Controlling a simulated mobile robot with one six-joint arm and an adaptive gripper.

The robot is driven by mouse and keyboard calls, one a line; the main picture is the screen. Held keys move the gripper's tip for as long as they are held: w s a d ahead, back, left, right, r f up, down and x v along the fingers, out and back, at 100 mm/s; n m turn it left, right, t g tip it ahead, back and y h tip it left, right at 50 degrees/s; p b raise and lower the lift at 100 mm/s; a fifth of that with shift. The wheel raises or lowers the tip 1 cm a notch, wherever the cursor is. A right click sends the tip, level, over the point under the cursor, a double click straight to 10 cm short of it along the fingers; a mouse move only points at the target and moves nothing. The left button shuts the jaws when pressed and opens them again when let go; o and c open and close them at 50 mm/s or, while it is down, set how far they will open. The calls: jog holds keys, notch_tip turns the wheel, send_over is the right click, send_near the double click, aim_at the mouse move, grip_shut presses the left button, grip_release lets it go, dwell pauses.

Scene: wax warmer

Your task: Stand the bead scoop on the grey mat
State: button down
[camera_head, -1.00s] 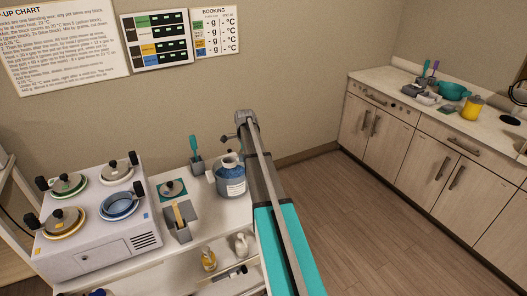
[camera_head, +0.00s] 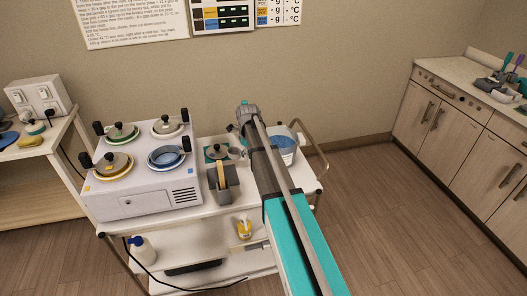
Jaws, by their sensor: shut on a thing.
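My gripper (camera_head: 240,126) is at the far end of my arm, over the back of the white trolley, mostly hidden by the wrist. A teal bit shows at it, which fits the handle of the bead scoop (camera_head: 239,130). The gripper is shut on it. The scoop's lower part is hidden, and I cannot tell whether it is clear of its holder. I cannot make out a grey mat in this view.
A counter (camera_head: 450,78) stands right, a side table (camera_head: 45,145) left.

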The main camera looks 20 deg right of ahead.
jog(key=a+f+b, duration=0.1)
jog(key=a+f, duration=0.1)
jog(key=a, duration=0.4)
jog(key=shift+a+f+b, duration=0.25)
jog(key=shift+f+b, duration=0.05)
jog(key=shift+b, duration=0.05)
jog(key=shift+f+b, duration=2.85)
jog(key=shift+b, duration=0.05)
jog(key=shift+d+f+b, duration=0.1)
jog(key=shift+f+b, duration=0.5)
dwell(0.5)
jog(key=shift+c, duration=1.5)
grip_release()
